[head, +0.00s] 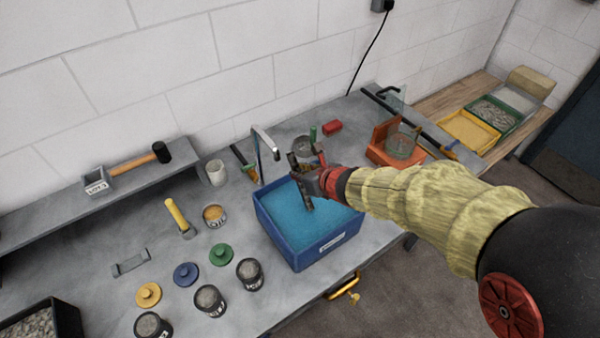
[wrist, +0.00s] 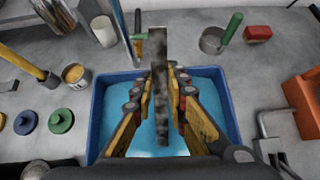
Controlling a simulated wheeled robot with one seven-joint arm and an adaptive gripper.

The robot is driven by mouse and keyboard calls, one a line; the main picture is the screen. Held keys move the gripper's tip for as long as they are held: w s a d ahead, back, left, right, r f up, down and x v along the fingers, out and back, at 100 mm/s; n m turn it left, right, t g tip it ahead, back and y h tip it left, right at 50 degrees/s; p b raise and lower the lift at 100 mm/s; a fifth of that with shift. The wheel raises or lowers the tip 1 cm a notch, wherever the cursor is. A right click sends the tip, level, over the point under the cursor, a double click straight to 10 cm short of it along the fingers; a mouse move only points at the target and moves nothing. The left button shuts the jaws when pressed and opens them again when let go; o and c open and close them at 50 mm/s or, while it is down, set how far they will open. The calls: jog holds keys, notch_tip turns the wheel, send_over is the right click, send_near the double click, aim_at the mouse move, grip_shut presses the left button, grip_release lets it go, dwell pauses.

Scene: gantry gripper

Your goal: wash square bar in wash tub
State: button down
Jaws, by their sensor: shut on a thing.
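The square bar (head: 306,199) is grey with dark, sooty patches. My gripper (head: 312,181) is shut on it. In the wrist view the bar (wrist: 159,60) stands between the two yellow-and-black fingers (wrist: 160,95), its length running away from the camera. The wash tub (head: 290,250) is a blue open box of blue water with a white label on its front. It also shows in the wrist view (wrist: 97,115). The bar is over the tub; I cannot tell whether its lower end touches the water.
A tap (head: 267,143) rises behind the tub. Left of it stand a white cup (head: 216,172), tins (head: 209,301), coloured lids (head: 221,254) and a yellow-handled tool (head: 177,216). Right of it are a grey pot (head: 302,147), a red block (head: 332,127) and an orange stand (head: 380,150).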

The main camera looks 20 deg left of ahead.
aim_at(300, 182)
jog(key=shift+f+b, duration=2.75)
jog(key=shift+b, duration=0.05)
jog(key=shift+r, duration=0.2)
jog(key=shift+r, duration=0.25)
jog(key=shift+f+b, duration=0.35)
jog(key=shift+f, duration=0.1)
jog(key=shift+r, duration=0.15)
jog(key=shift+r, duration=0.3)
notch_tip(300, 182, up, 13)
jog(key=p, duration=1.1)
